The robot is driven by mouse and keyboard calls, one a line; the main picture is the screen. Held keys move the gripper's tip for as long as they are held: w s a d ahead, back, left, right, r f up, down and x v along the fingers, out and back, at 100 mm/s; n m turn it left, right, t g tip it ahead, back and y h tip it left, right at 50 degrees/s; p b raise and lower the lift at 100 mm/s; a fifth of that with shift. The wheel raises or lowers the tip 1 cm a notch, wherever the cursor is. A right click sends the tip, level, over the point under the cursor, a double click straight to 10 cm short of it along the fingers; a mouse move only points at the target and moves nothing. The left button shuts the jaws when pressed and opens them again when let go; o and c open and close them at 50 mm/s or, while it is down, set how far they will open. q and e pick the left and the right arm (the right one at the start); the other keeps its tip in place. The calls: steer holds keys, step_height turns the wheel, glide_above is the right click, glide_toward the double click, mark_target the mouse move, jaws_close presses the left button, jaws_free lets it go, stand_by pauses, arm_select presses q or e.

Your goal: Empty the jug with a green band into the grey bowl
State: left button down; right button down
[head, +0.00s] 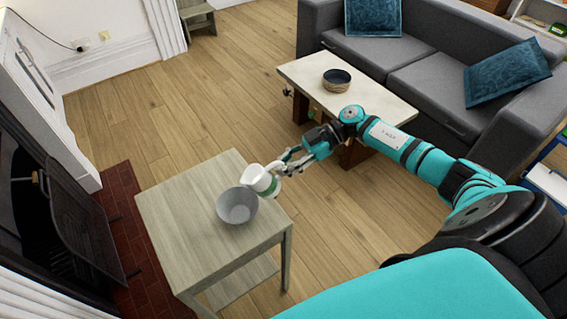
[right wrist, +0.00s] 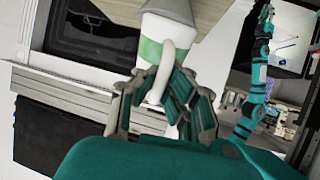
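The white jug with a green band (head: 262,180) is held at the upper right rim of the grey bowl (head: 237,207) in the head view. It looks tilted, its white end toward the bowl. My right gripper (head: 281,166) is shut on the jug's handle. In the right wrist view the fingers (right wrist: 166,95) close around the handle below the green band (right wrist: 150,50). A grey shape beyond the jug there may be the bowl. The jug's contents are hidden, and I see no stream. My left gripper is not in the head view; a distant teal arm shows small in the wrist view.
The bowl stands on a pale wooden side table (head: 180,215). A low table (head: 390,95) with a dark bowl (head: 337,80) stands behind my right arm. A grey sofa (head: 430,75) is at the back right. A fireplace (head: 85,220) is left. Wooden floor between is clear.

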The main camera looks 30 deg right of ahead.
steer(key=shift+a+r+h+p, duration=0.2)
steer(key=shift+r+h+p, duration=0.4)
steer(key=shift+h+p, duration=0.7)
steer(key=shift+w+a+f+g+h+p, duration=0.1)
steer(key=shift+a+f+g+h+p, duration=0.2)
steer(key=shift+f+h+p, duration=0.3)
steer(key=shift+w+a+r+h+p, duration=0.1)
steer(key=shift+a+h+p, duration=0.45)
steer(key=shift+h+p, duration=0.5)
steer(key=shift+a+r+g+h+p, duration=0.1)
steer(key=shift+r+g+h+p, duration=0.2)
steer(key=shift+p, duration=0.2)
steer(key=shift+a+p, duration=0.1)
steer(key=shift+p, duration=0.35)
steer(key=shift+f, duration=0.1)
